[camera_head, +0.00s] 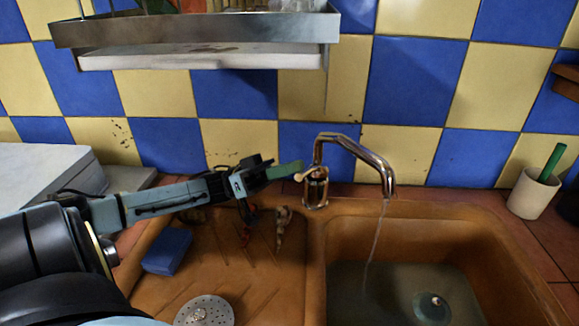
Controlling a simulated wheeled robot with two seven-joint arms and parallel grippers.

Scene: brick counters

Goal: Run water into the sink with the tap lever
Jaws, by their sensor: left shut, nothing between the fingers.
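The chrome tap (345,147) stands at the back rim of the brown sink (335,230), its curved spout over the basin on the right. A thin stream of water (376,235) runs from the spout down into the basin. The pale tap lever (308,175) sticks out to the left of the tap body. My left gripper (296,168) comes in from the left and is shut with nothing in it. Its green fingertips are right at the lever's end; I cannot tell whether they touch it. My right gripper is not in view.
A blue sponge (167,250) and a round metal strainer (204,311) lie on the drainboard. A metal rack (200,32) hangs on the tiled wall above. A white cup (533,194) with a green item stands at the right. A drain piece (432,307) sits in the basin.

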